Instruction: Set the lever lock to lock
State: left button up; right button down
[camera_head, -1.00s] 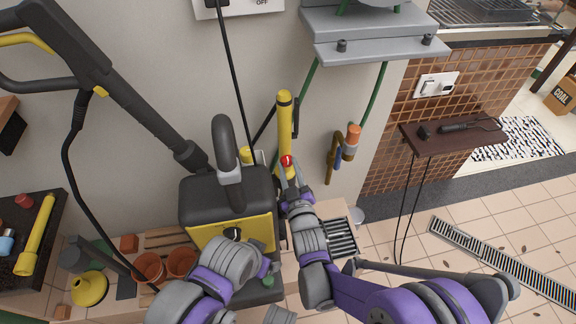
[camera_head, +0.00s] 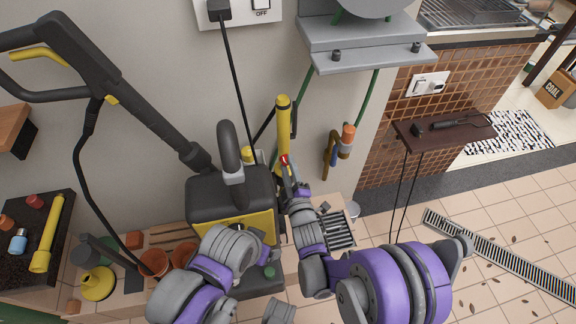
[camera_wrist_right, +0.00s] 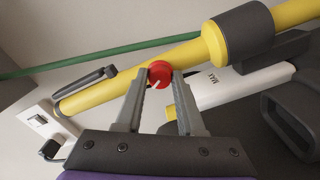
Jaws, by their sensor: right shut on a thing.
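The lever lock shows as a small red knob (camera_head: 284,160) on the upright yellow tube (camera_head: 283,122) behind the pressure washer (camera_head: 229,192). In the right wrist view the red knob (camera_wrist_right: 159,73), with a white mark on it, sits between the fingertips of my right gripper (camera_wrist_right: 162,74). The fingers are shut on the knob. In the head view my right gripper (camera_head: 285,166) is at the knob and partly covers it. My left arm is low in front of the washer, and its gripper is not in view.
The washer's black body and handle stand close left of my right gripper. A grey wall shelf (camera_head: 366,58) hangs above right. A tap with an orange top (camera_head: 348,132) is on the wall to the right. Flowerpots (camera_head: 154,262) stand lower left.

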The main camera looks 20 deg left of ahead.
dwell(0.4)
jog(key=c, duration=0.5)
grip_release()
jog(key=b+v, duration=0.1)
jog(key=v, duration=1)
jog(key=shift+w, duration=0.1)
